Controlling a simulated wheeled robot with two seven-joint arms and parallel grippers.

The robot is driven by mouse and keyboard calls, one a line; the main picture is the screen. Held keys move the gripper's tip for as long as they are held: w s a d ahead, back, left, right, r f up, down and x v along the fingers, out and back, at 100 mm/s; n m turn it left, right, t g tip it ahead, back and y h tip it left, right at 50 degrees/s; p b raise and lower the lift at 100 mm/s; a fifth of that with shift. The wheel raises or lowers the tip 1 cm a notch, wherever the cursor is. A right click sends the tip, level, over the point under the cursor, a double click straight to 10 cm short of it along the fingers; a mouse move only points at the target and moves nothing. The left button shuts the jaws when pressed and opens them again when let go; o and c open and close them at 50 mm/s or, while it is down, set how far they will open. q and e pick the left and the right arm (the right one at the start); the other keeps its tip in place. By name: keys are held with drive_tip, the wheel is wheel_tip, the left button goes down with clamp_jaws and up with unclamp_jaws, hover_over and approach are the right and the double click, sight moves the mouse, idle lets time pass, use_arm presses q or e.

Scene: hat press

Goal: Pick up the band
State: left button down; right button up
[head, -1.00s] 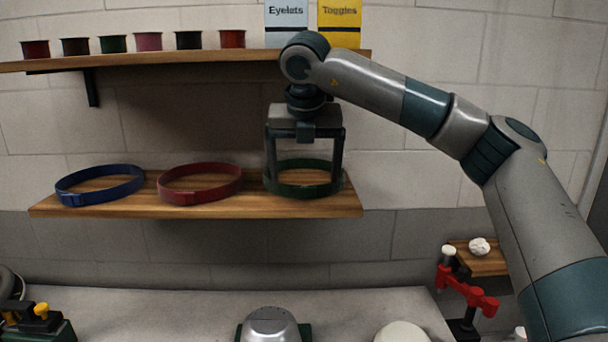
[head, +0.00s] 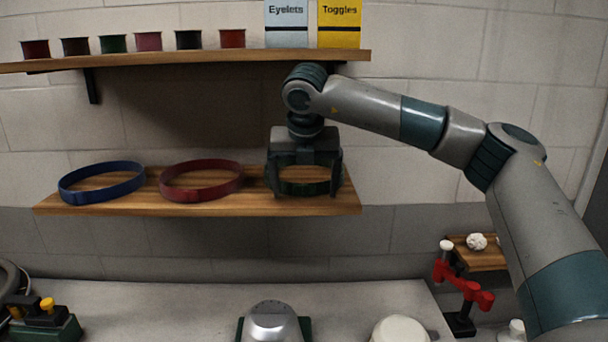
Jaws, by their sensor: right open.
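Three bands lie on the lower wooden shelf: a blue band (head: 101,193) at the left, a dark red band (head: 201,192) in the middle and a green band (head: 305,188) at the right. My right gripper (head: 305,192) points down at the green band. Its jaws are open, with one finger at each side of the band and the tips low near the shelf. The gripper body hides the back part of the green band. I cannot tell whether the fingers touch it. My left gripper is not in view.
The lower shelf (head: 200,208) sits under an upper shelf (head: 180,60) carrying several small coloured tubs and two boxes, Eyelets (head: 286,22) and Toggles (head: 339,22). Below is a grey worktop (head: 180,300) with a metal dome (head: 272,322) and a red clamp (head: 463,283).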

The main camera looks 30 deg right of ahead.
drive_tip(key=shift+c, duration=0.7)
drive_tip(key=shift+s+r, duration=0.1)
drive_tip(key=shift+s, duration=0.05)
drive_tip(key=c, duration=1.7)
drive_tip(key=shift+o, duration=0.3)
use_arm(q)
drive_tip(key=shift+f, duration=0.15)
use_arm(e)
drive_tip(key=shift+r, duration=0.1)
